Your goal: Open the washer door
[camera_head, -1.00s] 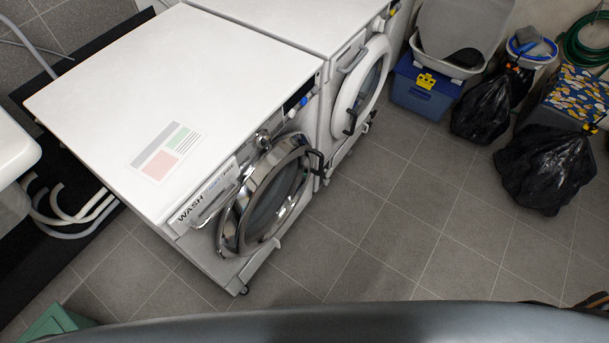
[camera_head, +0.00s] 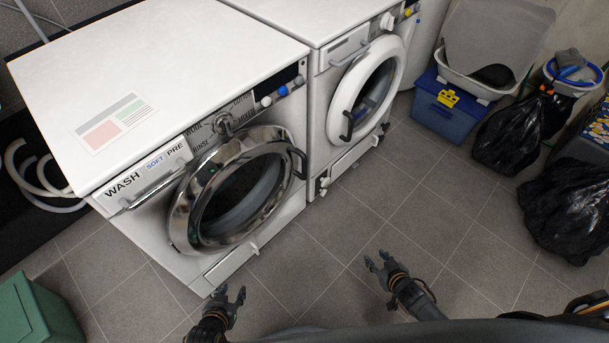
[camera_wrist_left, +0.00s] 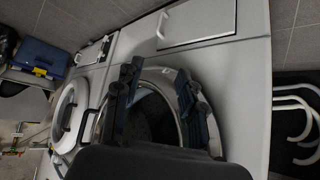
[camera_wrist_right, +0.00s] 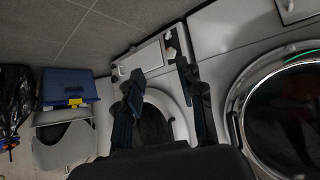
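The washer (camera_head: 120,220) is the white machine at left, with "WASH" lettering on its front. Its round chrome-rimmed door (camera_head: 180,215) looks shut, with dark glass. A dark handle (camera_head: 298,162) sits on the door's right side; it also shows in the right wrist view (camera_wrist_right: 235,132). My left gripper (camera_head: 230,296) is open and empty, low in front of the washer and apart from it. In the left wrist view its fingers (camera_wrist_left: 158,80) overlap the door. My right gripper (camera_head: 379,262) is open and empty over the floor, right of the washer and apart from the handle.
A second white machine (camera_head: 325,100) with a white-rimmed door stands right of the washer. A blue box (camera_head: 448,108) and black bags (camera_head: 508,135) stand at the right. A green container (camera_head: 40,315) is at lower left. Tiled floor in front is clear.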

